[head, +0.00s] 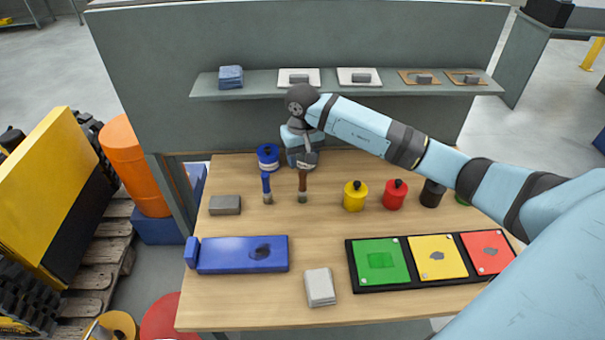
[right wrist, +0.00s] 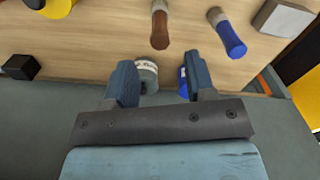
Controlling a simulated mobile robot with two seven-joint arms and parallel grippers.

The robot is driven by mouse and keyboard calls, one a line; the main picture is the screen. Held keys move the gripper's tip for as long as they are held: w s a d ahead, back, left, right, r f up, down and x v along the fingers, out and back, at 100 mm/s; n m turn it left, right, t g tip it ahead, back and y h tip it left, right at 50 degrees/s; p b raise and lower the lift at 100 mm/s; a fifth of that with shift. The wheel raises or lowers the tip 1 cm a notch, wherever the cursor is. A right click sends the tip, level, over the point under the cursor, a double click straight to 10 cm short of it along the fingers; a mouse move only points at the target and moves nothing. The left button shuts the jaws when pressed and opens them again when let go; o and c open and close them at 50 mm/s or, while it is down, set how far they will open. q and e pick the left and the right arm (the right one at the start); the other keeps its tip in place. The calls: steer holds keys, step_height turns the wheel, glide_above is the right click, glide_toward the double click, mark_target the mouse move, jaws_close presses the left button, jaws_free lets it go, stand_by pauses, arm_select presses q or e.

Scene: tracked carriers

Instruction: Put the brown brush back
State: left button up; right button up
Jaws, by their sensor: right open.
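The brown brush (head: 302,183) is on the table just in front of my right gripper, its handle toward the gripper; it also shows in the right wrist view (right wrist: 160,28), beyond the fingertips and apart from them. I cannot tell whether it stands or lies. My right gripper (head: 303,158) is open above the back of the table. Between its fingers (right wrist: 155,82) the right wrist view shows a grey pot with a pale label (right wrist: 147,72), mostly hidden by the gripper in the head view. My left gripper is not in view.
A blue brush (head: 266,184) is left of the brown one, below a blue pot (head: 268,153). Yellow (head: 355,198), red (head: 394,196) and black (head: 431,196) pots stand to the right. A shelf (head: 260,91) hangs behind. A blue box (head: 240,255) and coloured panels (head: 437,257) lie in front.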

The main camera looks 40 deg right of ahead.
step_height(320, 180, up, 2)
steer(key=shift+r, duration=0.65)
steer(key=shift+f, duration=0.1)
